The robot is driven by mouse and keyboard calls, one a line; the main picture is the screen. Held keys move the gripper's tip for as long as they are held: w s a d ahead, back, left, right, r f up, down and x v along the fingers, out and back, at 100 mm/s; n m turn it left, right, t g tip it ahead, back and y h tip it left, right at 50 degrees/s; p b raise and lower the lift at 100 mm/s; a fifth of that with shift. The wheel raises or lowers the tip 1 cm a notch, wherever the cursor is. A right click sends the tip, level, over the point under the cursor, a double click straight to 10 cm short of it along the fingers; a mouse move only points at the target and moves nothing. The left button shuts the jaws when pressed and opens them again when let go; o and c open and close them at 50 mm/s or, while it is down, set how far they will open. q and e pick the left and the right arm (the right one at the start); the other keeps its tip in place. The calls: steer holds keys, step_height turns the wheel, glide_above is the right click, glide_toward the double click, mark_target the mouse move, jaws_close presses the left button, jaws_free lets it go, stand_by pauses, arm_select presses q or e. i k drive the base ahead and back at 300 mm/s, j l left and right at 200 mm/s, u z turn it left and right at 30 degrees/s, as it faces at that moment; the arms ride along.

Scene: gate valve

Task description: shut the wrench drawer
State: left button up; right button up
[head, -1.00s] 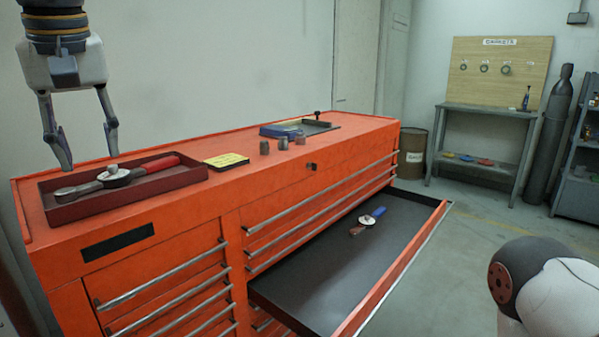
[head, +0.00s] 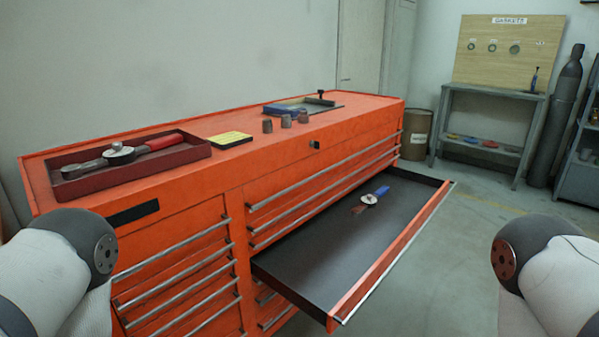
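The wrench drawer (head: 290,268) of the orange tool chest (head: 190,205) stands pulled far out to the right. Its floor is dark, and its orange front (head: 392,255) carries a long metal handle edge. A blue-handled tool with a round pale dial (head: 369,198) lies inside toward the far end. Parts of my two arms show at the lower left and lower right, on either side of the chest front. Neither of my grippers is in view, and no contact with the drawer shows.
On the chest top are a dark red tray (head: 125,163) with a red-handled wrench, a yellow pad (head: 230,139), small grey sockets (head: 286,121) and a blue item in a far tray. A bench (head: 490,95) and barrel (head: 416,134) stand behind. Floor right of the drawer is clear.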

mark_target(324, 267)
steer(key=i+l+z, duration=0.1)
steer(key=i+l, duration=0.3)
steer(key=i+l+z, duration=0.1)
steer(key=i+l, duration=0.25)
steer(key=i, duration=0.15)
